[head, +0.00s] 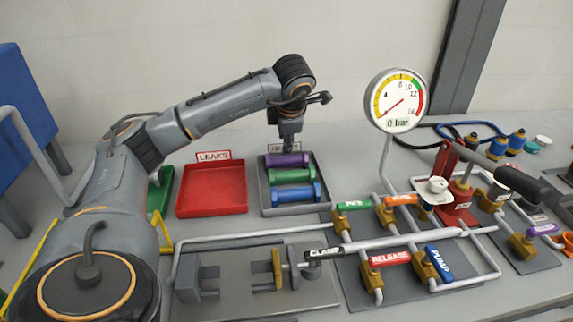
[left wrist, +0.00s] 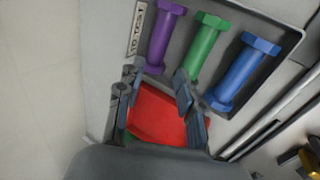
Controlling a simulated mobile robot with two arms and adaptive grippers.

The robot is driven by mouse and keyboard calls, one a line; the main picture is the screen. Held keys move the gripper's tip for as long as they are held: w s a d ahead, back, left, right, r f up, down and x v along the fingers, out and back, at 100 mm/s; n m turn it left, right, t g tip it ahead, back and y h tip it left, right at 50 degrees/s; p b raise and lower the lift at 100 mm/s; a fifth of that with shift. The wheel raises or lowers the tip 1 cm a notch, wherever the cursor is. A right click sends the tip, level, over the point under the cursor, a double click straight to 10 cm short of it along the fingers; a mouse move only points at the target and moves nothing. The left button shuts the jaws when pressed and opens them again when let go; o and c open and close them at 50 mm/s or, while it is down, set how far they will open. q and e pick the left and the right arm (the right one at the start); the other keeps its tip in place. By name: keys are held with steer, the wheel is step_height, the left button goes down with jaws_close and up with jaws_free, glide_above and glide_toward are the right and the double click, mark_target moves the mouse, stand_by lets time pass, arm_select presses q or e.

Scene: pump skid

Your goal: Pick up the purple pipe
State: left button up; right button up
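The purple pipe (head: 287,160) lies in the grey tray (head: 266,198), at the back, behind the green pipe (head: 292,175) and the blue pipe (head: 296,193). My left gripper (head: 290,142) hangs pointing down over the back of this tray, close to the purple pipe. In the left wrist view my left gripper (left wrist: 156,76) has its fingers apart with nothing held. The near end of the purple pipe (left wrist: 166,38) shows just beyond the gap between the fingertips. The height between fingers and pipe is hard to tell. My right gripper is not in view.
An empty red tray (head: 212,192) labelled LEAKS stands left of the grey tray. A pressure gauge (head: 395,100) reading 0 bar rises to the right. Pipework with labelled valves and a clamp fixture (head: 240,280) fill the front and right.

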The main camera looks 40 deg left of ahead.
mark_target(284, 159)
arm_select(q)
steer(key=p+x, duration=0.1)
steer(key=x, duration=1)
steer(key=shift+w, duration=0.15)
steer(key=shift+c, duration=0.2)
steer(key=shift+r, duration=0.1)
jaws_close()
